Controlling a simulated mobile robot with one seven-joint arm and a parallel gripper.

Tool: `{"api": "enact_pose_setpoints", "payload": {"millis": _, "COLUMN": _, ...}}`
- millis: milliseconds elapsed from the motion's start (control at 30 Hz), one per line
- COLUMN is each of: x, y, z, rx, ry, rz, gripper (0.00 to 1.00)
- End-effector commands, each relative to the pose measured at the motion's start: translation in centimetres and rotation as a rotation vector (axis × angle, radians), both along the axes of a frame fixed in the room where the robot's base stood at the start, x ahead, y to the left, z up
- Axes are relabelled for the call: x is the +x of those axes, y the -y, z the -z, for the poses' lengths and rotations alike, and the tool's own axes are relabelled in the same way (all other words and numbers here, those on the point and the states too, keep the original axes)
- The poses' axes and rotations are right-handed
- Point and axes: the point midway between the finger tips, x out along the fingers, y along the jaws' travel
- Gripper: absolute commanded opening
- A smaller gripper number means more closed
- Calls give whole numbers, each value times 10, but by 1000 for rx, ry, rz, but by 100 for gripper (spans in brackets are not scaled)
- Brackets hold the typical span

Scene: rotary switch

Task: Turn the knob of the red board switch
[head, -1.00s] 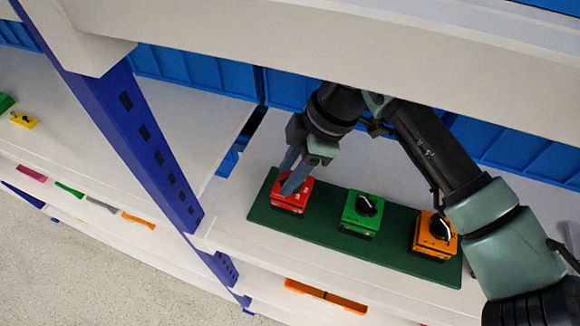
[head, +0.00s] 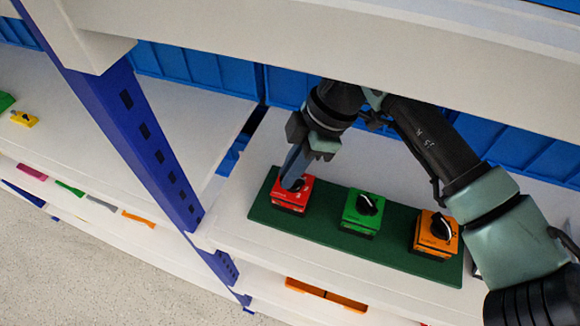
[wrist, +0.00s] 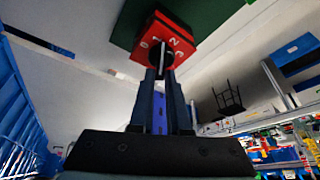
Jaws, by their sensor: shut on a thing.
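The red board switch (head: 292,195) sits at the left end of a dark green board (head: 322,242) on the white shelf. My gripper (head: 289,184) reaches down to it from above, with its fingertips at the knob. In the wrist view, the red switch (wrist: 177,40) shows white digits on its face, and my gripper (wrist: 161,72) is shut on the dark knob (wrist: 161,58). The fingers hide most of the knob, so its exact angle is hard to tell.
A green switch (head: 363,213) and an orange switch (head: 435,235) with black knobs stand to the right on the same board. A blue upright post (head: 150,150) is to the left. A white shelf beam (head: 350,65) runs above my arm.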

Motion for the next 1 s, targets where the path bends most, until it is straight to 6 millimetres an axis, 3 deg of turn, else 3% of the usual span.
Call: {"api": "enact_pose_setpoints", "payload": {"millis": 1000, "x": -1, "y": 4, "z": -2, "rx": -6, "ry": 3, "rz": -874, "gripper": 0}}
